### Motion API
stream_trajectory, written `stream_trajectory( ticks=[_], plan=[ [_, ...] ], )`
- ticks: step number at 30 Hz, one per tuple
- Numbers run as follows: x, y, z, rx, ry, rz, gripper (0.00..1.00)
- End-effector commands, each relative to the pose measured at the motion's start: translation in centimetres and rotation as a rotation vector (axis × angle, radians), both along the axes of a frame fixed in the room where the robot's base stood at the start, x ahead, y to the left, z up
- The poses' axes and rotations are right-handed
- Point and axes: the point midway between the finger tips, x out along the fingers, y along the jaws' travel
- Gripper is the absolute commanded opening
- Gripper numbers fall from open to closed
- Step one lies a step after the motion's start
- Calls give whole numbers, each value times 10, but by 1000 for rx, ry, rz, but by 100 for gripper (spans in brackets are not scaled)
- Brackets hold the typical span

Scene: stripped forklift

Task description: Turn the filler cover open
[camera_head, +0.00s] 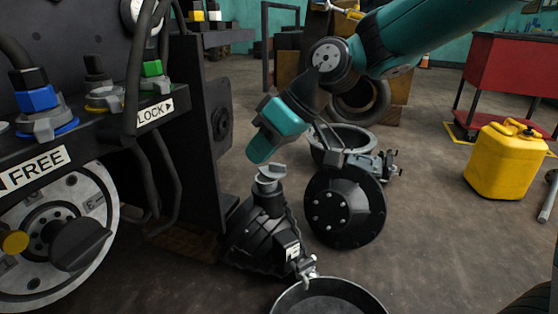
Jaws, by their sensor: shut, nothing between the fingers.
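The filler cover (268,178) is a small grey cap with a raised wing-like grip. It sits on top of the neck of a black ribbed housing (263,235) on the floor, near the middle of the view. My gripper (335,157) shows as thin dark fingers below my teal wrist, to the right of the cover and a little higher in the picture. It looks shut and empty, apart from the cover. The fingertips are hard to make out against the parts behind them. My teal wrist end hangs just above the cover in the picture.
A black bolted disc (345,208) stands right of the housing, with a grey bowl (342,146) behind. A dark round pan (328,297) lies in front. The forklift's dark panel (203,140) rises at left. A yellow can (503,160) stands at right. Floor between is clear.

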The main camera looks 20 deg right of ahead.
Motion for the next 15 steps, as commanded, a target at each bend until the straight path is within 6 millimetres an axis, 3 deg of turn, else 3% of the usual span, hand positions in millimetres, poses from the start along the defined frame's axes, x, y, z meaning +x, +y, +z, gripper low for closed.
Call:
stream_trajectory(
  ticks=[3, 10, 13, 15],
  plan=[
    [-37, 2, 10, -53, 44, -7, 0],
    [-96, -8, 14, -178, 115, -51, 0],
    [-94, -17, 9, -238, 110, -86, 0],
    [-75, -22, 1, -270, 83, -110, 0]
  ],
)
